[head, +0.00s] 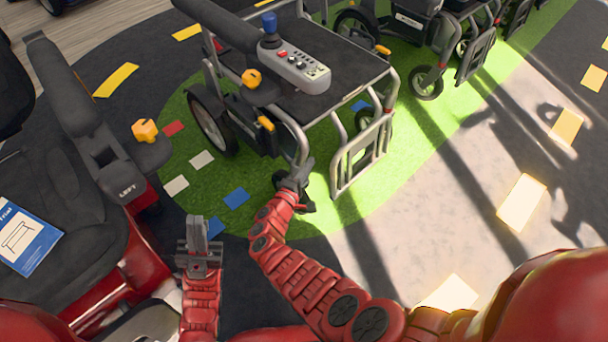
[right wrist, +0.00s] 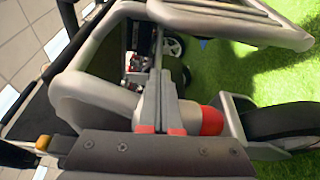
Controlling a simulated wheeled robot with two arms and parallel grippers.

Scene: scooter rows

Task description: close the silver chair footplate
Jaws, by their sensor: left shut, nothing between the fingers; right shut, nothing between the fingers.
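The silver chair (head: 318,88) has a tubular silver frame, a dark seat and a joystick box on its armrest. Its footplate (head: 362,156) is a slatted silver panel at the front, standing steeply with its lower edge near the floor. The footplate also shows at the top of the right wrist view (right wrist: 235,18). My right gripper (head: 299,172) is shut and empty at the chair's front left leg tube, left of the footplate. Contact with the tube cannot be told. My left gripper (head: 197,234) is shut and empty, pointing up over the dark floor, away from the chair.
A red scooter with a black seat (head: 75,235) and a blue leaflet (head: 25,238) stands close on the left. More silver chairs (head: 425,60) stand behind at the upper right. The pale floor (head: 430,215) right of the footplate is clear.

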